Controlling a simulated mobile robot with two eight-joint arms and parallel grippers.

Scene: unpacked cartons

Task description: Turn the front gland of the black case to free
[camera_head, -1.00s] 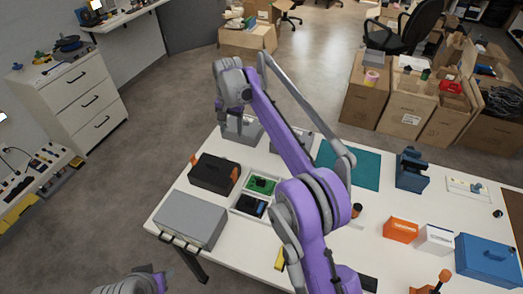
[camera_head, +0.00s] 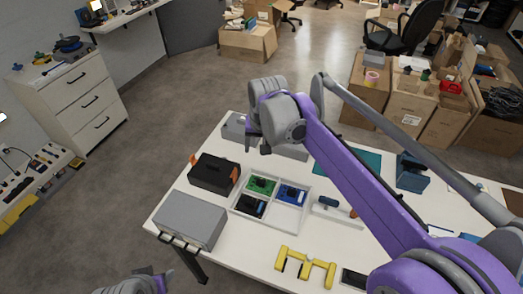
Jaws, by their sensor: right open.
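The black case (camera_head: 212,172) sits on the white table at its left part, behind a grey box. An orange piece shows at its left back corner and another at its right side; I cannot tell which is the front gland or how it is turned. My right gripper (camera_head: 257,146) is open, above the table to the right of and beyond the case, apart from it in the picture. Its fingers are small and partly hidden by the wrist. My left gripper (camera_head: 155,280) shows only partly at the bottom edge, away from the case; its jaws are unclear.
The grey box (camera_head: 190,219) stands in front of the case. A white divided tray (camera_head: 267,222) with green and blue boards lies to its right. A yellow bracket (camera_head: 304,265) lies near the front. A grey case (camera_head: 236,128) stands behind. My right arm covers the table's right part.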

